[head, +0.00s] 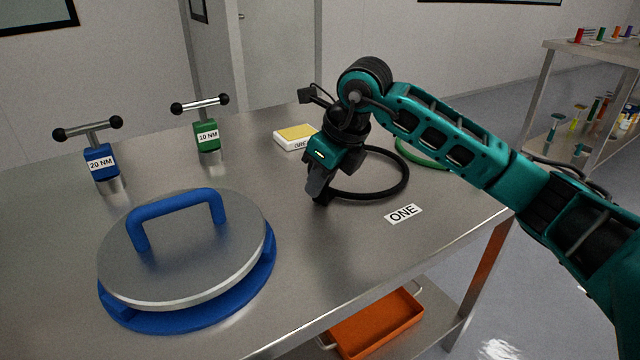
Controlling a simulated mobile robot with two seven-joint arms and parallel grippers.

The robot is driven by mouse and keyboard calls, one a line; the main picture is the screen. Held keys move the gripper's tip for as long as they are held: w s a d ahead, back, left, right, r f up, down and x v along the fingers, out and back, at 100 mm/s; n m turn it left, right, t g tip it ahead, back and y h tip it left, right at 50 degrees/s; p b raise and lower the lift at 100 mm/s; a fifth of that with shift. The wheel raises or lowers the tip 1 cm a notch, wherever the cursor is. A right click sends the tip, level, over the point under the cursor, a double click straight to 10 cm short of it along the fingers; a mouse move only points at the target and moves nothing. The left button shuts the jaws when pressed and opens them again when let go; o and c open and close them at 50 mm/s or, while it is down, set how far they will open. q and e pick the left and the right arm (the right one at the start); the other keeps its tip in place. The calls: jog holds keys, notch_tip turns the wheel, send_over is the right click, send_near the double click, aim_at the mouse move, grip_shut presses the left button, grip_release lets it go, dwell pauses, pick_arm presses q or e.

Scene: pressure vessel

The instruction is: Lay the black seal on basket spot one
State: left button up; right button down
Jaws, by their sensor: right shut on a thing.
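The black seal (401,187) is a large ring at the right part of the steel table, just behind the white label ONE (404,214). My right gripper (320,197) points down at the ring's left side and is shut on it. The gripper and wrist hide that part of the ring. The seal lies flat or nearly so; I cannot tell whether it touches the table. My left gripper is not in view.
A green ring (436,164) lies behind the black seal, partly hidden by my arm. A white and yellow box (295,137) stands behind the gripper. A blue-handled round lid (190,255), T-handle tools (207,135) (102,162) stand left. An orange tray (380,327) is below.

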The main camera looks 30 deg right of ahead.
jog(key=shift+f, duration=0.2)
jog(key=c, duration=1.1)
grip_release()
jog(key=shift+c, duration=0.2)
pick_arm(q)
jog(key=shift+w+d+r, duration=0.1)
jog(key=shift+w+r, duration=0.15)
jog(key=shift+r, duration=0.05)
pick_arm(e)
jog(key=shift+r, duration=0.25)
pick_arm(q)
jog(key=p, duration=0.1)
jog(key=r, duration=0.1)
jog(key=p, duration=0.1)
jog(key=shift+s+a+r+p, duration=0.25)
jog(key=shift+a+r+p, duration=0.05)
jog(key=shift+p, duration=0.05)
pick_arm(e)
jog(key=v, duration=1.2)
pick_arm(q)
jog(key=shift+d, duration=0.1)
pick_arm(e)
jog(key=shift+s+f, duration=0.1)
jog(key=shift+f, duration=0.05)
